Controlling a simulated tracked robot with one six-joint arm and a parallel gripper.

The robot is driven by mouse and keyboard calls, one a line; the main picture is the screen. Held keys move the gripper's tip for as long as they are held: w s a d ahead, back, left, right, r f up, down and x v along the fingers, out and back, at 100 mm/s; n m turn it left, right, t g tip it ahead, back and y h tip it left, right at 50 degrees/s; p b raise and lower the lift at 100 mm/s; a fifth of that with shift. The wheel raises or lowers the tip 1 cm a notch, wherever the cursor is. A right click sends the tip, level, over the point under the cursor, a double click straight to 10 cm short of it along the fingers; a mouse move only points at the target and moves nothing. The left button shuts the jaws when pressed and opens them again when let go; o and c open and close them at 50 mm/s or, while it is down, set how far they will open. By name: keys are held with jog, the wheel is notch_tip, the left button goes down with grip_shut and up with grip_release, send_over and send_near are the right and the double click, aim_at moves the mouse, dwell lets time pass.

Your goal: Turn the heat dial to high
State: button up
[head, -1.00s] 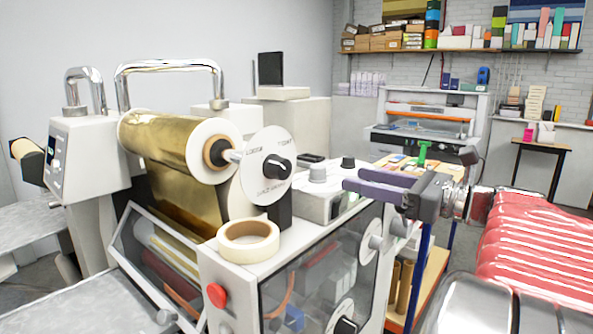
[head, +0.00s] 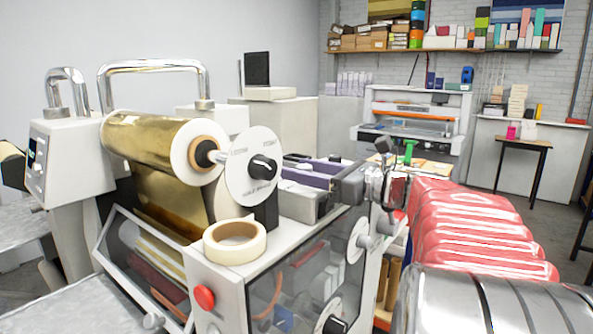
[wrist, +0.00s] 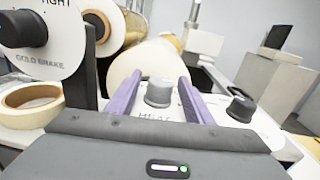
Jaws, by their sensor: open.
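The heat dial (wrist: 159,92) is a grey round knob on a pale panel of the machine, with part of the word HEAT readable below it in the wrist view. My gripper (wrist: 158,82) is open, with one purple finger on each side of the dial; I cannot tell whether either finger touches it. In the head view my gripper (head: 285,165) reaches leftward over the machine's top panel, and its fingers mostly hide the dial. The dial's current setting is not readable.
A gold brake dial (head: 263,167) with a black knob stands left of my fingers, beside the gold foil roll (head: 160,145). A tape roll (head: 235,241) lies at the machine's front. A black knob (wrist: 240,107) sits close to the right finger.

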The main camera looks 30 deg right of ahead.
jog(key=shift+c, duration=0.6)
jog(key=c, duration=0.9)
jog(key=shift+r+m+h, duration=0.1)
jog(key=shift+m+h, duration=0.2)
jog(key=shift+h, duration=0.2)
jog(key=shift+a+m+t+h, duration=0.1)
jog(key=shift+m+t+h, duration=0.35)
jog(key=shift+h, duration=0.25)
jog(key=shift+m+h, duration=0.75)
jog(key=shift+h, duration=0.35)
jog(key=o, duration=1)
